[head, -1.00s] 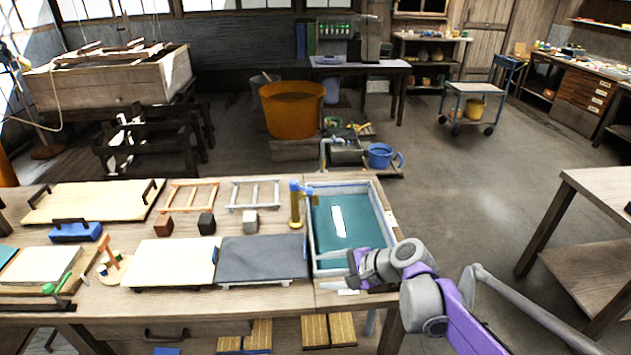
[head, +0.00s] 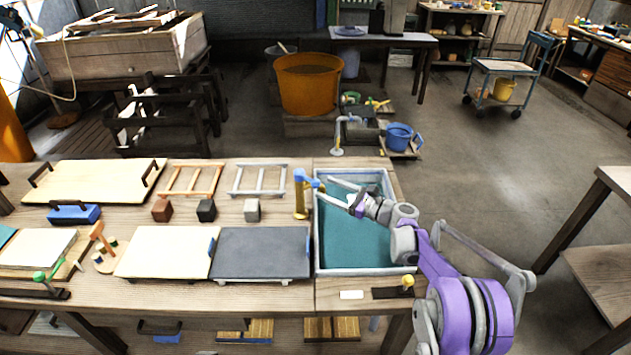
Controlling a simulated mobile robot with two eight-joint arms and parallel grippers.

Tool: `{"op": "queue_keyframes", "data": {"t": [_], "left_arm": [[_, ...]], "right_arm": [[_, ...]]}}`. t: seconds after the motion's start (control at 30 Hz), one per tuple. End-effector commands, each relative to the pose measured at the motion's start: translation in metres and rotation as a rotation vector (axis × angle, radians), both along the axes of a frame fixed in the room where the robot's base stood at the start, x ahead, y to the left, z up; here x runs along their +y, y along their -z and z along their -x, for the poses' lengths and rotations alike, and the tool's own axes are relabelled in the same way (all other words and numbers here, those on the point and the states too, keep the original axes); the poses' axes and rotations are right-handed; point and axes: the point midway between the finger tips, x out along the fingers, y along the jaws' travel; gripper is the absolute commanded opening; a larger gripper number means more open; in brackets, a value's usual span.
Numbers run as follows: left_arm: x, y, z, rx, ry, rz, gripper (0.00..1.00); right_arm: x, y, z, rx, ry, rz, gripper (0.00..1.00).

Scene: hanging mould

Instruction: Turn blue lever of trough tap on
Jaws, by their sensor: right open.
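The trough tap (head: 300,202) is a brass post at the left rim of the trough. Its blue lever (head: 302,176) sits on top, with a blue part reaching right toward the trough. The trough (head: 350,271) has a pale rim and a teal inside. My right gripper (head: 324,190) is open above the trough's back left part, its fingers pointing left at the tap. The fingertips are close to the lever's right end; I cannot tell whether they touch. My left gripper is not in view.
A grey slab (head: 262,253) and a pale board (head: 165,252) lie left of the trough. Small dark blocks (head: 206,210) and ladder-like frames (head: 258,180) lie behind them. A yellow knob (head: 407,282) stands in front of the trough, below my right arm.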

Motion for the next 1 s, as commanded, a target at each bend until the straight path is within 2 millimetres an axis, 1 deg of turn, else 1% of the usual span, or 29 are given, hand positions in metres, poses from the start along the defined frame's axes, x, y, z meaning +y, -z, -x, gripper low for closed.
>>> {"op": "queue_keyframes", "data": {"t": [0.03,0.1,0.2,0.3,0.43,0.67,0.7,0.77,0.8,0.87,1.0], "left_arm": [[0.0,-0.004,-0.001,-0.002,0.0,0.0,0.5],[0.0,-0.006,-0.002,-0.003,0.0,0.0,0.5],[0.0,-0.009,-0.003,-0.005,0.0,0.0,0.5],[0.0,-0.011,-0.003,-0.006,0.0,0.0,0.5],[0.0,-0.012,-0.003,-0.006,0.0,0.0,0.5],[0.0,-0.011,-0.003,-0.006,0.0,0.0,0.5],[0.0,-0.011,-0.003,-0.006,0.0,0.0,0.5],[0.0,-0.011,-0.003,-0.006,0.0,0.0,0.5],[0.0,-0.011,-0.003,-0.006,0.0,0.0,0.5],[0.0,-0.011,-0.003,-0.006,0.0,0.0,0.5],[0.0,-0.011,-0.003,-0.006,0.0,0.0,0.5]], "right_arm": [[0.01,-0.002,-0.006,-0.001,-0.003,0.0,0.69],[0.02,-0.002,-0.013,-0.001,-0.002,0.0,0.69],[0.032,-0.002,-0.021,-0.001,-0.002,0.001,0.69],[0.039,-0.001,-0.027,-0.002,-0.001,0.001,0.69],[0.044,-0.001,-0.03,-0.001,-0.001,0.002,0.69],[0.045,0.0,-0.03,-0.001,0.0,0.002,0.69],[0.045,0.0,-0.03,-0.001,0.0,0.002,0.67],[0.045,0.0,-0.03,-0.001,0.0,0.002,0.56],[0.045,0.0,-0.03,-0.001,0.0,0.002,0.49],[0.045,0.0,-0.03,-0.001,0.0,0.002,0.38],[0.045,0.0,-0.03,-0.001,0.0,0.002,0.13]]}}
